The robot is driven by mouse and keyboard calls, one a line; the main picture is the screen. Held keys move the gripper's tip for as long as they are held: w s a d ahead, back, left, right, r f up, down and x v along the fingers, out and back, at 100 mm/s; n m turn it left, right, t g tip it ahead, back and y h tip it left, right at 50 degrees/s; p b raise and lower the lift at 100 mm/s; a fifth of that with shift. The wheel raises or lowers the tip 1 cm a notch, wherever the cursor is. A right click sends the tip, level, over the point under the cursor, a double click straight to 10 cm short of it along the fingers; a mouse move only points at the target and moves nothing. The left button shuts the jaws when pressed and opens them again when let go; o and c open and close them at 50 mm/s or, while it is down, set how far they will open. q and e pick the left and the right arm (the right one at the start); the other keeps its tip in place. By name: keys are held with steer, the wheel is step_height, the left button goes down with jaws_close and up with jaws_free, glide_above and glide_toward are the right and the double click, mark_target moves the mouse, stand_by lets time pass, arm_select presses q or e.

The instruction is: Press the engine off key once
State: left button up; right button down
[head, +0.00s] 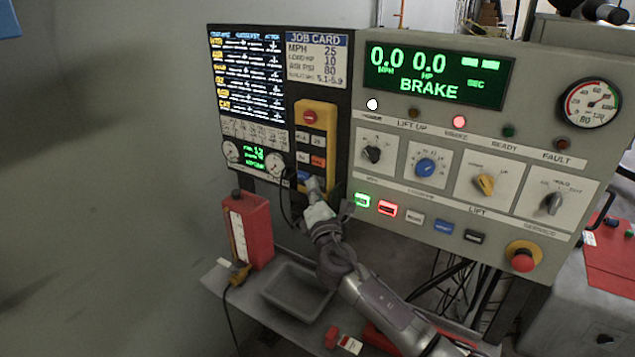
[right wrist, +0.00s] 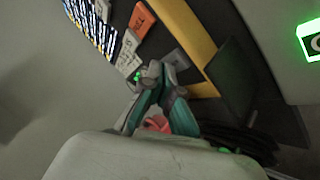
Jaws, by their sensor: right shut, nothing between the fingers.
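A yellow-framed key pendant (head: 331,117) hangs on the dark panel left of the console. It has a red round button (head: 310,117) at the top and small keys below, among them an orange-red key (head: 318,161) and a blue key (head: 303,176). The key labels are too small to read, so I cannot tell which is engine off. My right gripper (head: 315,186) is shut and empty at the pendant's lower end, hiding part of it. In the right wrist view, the fingertips (right wrist: 160,75) are close to a grey key (right wrist: 176,59); contact cannot be told. My left gripper is not in view.
The console (head: 455,140) reads 0.0 MPH and BRAKE, with knobs and lit keys below. A red emergency button (head: 523,258) is at its lower right. A red box (head: 247,230) and grey tray (head: 297,290) stand on the shelf below. A cable hangs left of my gripper.

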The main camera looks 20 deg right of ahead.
steer(key=shift+w+d, duration=0.15)
steer(key=shift+d, duration=0.05)
stand_by(0.6)
steer(key=shift+s+a, duration=0.6)
steer(key=shift+a, duration=0.1)
steer(key=shift+a, duration=0.1)
steer(key=s+a, duration=0.1)
steer(key=a, duration=0.1)
steer(key=s+a+p, duration=0.1)
steer(key=s, duration=0.1)
steer(key=shift+a, duration=0.4)
stand_by(0.3)
